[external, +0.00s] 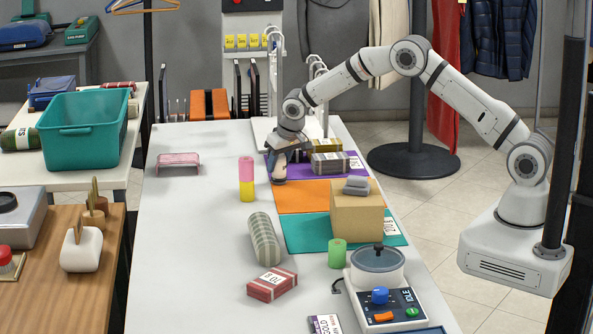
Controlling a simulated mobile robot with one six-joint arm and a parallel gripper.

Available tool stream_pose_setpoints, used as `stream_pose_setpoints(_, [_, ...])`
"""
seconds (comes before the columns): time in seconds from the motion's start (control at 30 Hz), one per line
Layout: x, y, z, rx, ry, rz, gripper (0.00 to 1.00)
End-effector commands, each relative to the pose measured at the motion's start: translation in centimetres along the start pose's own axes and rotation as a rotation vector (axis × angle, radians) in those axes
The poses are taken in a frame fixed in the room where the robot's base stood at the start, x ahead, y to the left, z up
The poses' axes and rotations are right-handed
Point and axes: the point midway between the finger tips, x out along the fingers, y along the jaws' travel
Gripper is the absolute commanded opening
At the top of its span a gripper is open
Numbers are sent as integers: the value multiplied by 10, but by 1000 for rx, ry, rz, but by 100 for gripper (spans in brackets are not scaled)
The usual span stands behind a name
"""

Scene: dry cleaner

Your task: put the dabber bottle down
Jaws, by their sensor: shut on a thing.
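My gripper (281,157) is at the far part of the long white table, over the left end of the purple mat (324,178). It points down and is shut on the dabber bottle (279,173), a small pale and brownish thing showing just below the fingers. Most of the bottle is hidden by the gripper. Its bottom is at or just above the mat's left edge; I cannot tell whether it touches.
Dark and olive packages (330,163) lie on the purple mat to the right of my gripper. An orange mat (300,198) is nearer, then a teal mat (303,233) with a cardboard box (357,218). A pink-and-yellow cylinder (246,180) stands left. The table's left side is mostly clear.

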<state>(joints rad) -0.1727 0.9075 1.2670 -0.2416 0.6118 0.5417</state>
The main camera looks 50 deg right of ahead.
Motion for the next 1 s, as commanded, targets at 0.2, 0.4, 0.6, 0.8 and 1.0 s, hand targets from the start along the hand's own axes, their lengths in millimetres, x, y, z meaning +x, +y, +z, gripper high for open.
stream_pose_setpoints(0.2, [1, 0, 0, 0, 0, 0, 51])
stream_pose_setpoints(0.4, [1, 0, 0, 0, 0, 0, 59])
stream_pose_setpoints(0.6, [-2, 0, -1, 0, 0, 0, 59])
stream_pose_setpoints(0.8, [-28, 0, -2, 0, 4, -2, 59])
stream_pose_setpoints(1.0, [-72, 0, -1, 0, 4, -1, 59])
